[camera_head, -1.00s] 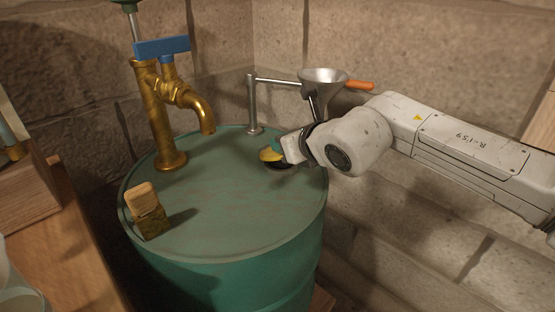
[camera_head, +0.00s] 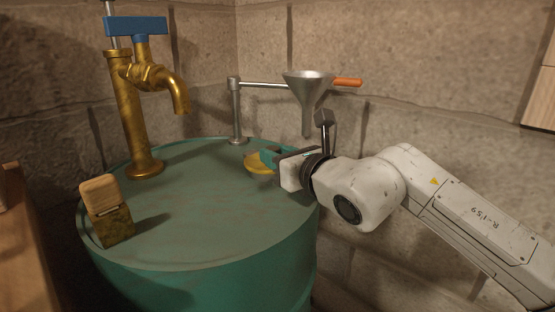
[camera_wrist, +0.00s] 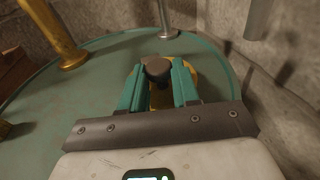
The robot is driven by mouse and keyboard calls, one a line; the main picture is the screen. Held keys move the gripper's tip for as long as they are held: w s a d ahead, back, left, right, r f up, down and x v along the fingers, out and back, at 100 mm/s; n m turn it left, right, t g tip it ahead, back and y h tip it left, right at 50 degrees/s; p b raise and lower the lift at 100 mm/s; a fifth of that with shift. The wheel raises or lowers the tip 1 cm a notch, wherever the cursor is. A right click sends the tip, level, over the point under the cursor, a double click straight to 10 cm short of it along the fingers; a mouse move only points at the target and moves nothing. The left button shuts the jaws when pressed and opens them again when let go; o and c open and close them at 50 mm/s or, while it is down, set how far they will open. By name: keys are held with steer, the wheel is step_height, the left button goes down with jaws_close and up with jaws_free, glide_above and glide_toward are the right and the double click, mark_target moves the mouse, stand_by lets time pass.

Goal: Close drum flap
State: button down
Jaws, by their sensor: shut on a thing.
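The green drum (camera_head: 190,215) stands in the corner, and its top fills the middle of the head view. The round yellow flap (camera_head: 258,165) lies on the right part of the drum top, partly covered by my gripper (camera_head: 272,157). In the wrist view, my gripper (camera_wrist: 158,72) has its two teal fingers shut on the flap's dark knob (camera_wrist: 157,68). Yellow of the flap (camera_wrist: 190,74) shows beside and between the fingers. The fingers hide much of the flap, and I cannot tell whether it sits fully flat over its opening.
A brass tap (camera_head: 130,115) with a blue handle rises at the drum's back left. A steel post (camera_head: 236,112) carries an arm with a funnel (camera_head: 307,88) close above my gripper. A wood-topped scrubbing block (camera_head: 108,212) stands at the front left. The drum top's middle is clear.

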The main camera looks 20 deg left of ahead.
steer(key=c, duration=0.8)
jaws_free()
steer(key=p+v, duration=0.3)
steer(key=v, duration=0.7)
steer(key=shift+s+d, duration=0.25)
steer(key=shift+d, duration=0.1)
